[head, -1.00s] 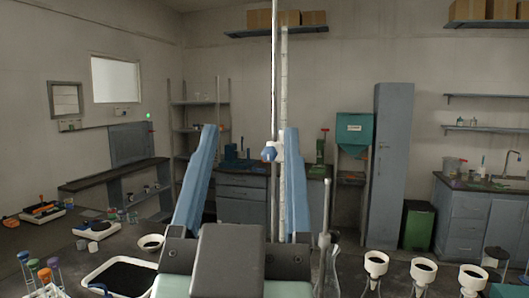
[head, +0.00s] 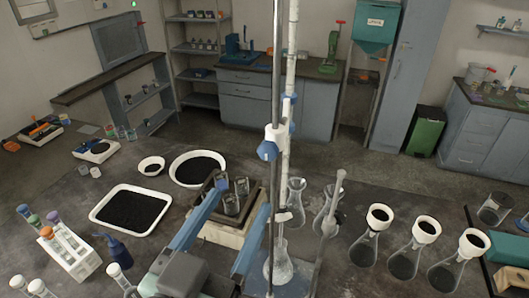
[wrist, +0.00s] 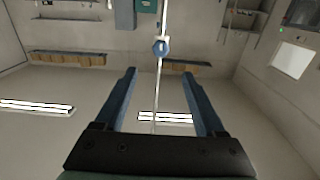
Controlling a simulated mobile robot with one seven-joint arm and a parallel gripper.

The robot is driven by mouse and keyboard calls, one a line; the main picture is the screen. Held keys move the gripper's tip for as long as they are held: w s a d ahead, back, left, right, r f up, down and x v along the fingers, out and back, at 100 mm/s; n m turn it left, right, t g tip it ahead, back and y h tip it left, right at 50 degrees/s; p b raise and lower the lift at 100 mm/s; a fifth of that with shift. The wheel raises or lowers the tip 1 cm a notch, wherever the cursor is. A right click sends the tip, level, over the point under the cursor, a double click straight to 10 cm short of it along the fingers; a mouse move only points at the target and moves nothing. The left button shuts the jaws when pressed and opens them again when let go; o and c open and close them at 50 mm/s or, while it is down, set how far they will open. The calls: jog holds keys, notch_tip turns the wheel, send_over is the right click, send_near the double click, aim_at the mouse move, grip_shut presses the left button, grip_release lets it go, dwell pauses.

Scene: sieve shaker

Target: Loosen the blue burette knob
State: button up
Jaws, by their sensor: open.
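A blue knob (head: 268,150) sits on a white clamp (head: 276,135) on the upright metal stand rod (head: 274,60), beside the tall burette (head: 291,40). My gripper (head: 247,192) is open, with its two blue fingers pointing up. It is empty, and its fingertips appear lower in the picture than the knob. In the wrist view the knob (wrist: 161,47) appears beyond the tips of my gripper (wrist: 158,74), between the two finger lines and apart from them. The flask (head: 279,265) stands under the burette.
Black-filled white trays (head: 131,210) and a test tube rack (head: 68,250) lie left. A dark block with metal cups (head: 235,200) stands close behind my fingers. Glass flasks (head: 328,222) stand near the burette, and several funnel-topped flasks (head: 412,250) stand right.

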aim_at(266, 152)
jog(key=b+x, duration=0.4)
jog(key=x, duration=0.7)
jog(key=shift+w+d, duration=0.1)
jog(key=shift+w, duration=0.05)
jog(key=shift+w+d, duration=0.1)
jog(key=shift+w, duration=0.35)
jog(key=shift+f, duration=0.1)
grip_shut()
